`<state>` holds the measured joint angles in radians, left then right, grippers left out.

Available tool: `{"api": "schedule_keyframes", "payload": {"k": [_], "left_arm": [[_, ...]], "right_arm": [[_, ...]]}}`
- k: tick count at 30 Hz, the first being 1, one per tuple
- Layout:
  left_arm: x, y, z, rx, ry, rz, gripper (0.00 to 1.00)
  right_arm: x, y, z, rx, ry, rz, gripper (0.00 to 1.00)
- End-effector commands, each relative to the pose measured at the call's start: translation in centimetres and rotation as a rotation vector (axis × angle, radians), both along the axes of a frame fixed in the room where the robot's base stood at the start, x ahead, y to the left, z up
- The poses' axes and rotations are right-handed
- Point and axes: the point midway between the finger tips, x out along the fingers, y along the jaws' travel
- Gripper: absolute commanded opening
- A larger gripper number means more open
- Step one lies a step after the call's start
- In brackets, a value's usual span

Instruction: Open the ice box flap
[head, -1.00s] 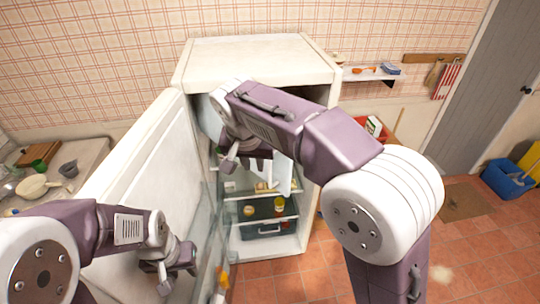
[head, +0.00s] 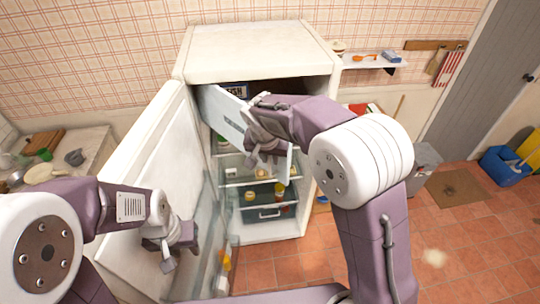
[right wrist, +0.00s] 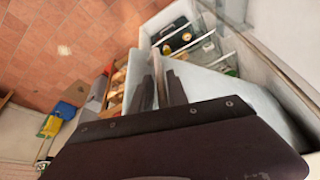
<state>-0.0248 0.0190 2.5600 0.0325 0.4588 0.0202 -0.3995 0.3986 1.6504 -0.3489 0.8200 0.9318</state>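The ice box flap (head: 222,107) is a pale panel at the top of the open fridge (head: 258,52). It stands swung out from the compartment, its left side near the fridge's left wall. My right gripper (head: 262,155) is at the flap's free right part. In the right wrist view the fingers of my right gripper (right wrist: 161,85) are apart, with a thin strip between them, and the pale flap (right wrist: 215,88) lies beside them; whether they touch it is unclear. My left gripper (head: 163,255) is beside the fridge door's inner side; its finger gap is unclear.
The open fridge door (head: 150,150) stands at left, with clear bins on its inside. A dark box with lettering (head: 233,90) shows in the ice box. Glass shelves (head: 240,180) with jars lie below. Tiled floor to the right is mostly free.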

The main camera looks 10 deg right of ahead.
Motion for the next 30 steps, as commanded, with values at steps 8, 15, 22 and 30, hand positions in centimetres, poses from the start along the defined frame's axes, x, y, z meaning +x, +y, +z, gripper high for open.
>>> {"api": "schedule_keyframes", "payload": {"k": [8,15,22,30], "left_arm": [[0.00,0.00,-0.03,0.000,0.000,0.000,0.36],[0.00,0.00,-0.03,0.000,0.000,0.000,0.36],[0.00,0.00,-0.02,0.000,0.000,0.000,0.36],[0.00,0.00,-0.02,0.000,0.000,0.000,0.36]], "right_arm": [[-0.01,0.03,0.02,0.000,0.000,0.000,0.00],[-0.02,0.03,0.04,0.000,0.000,0.000,0.00],[-0.01,0.04,0.06,0.000,0.000,0.000,0.00],[-0.02,0.05,0.07,0.001,0.000,0.000,0.00]]}}
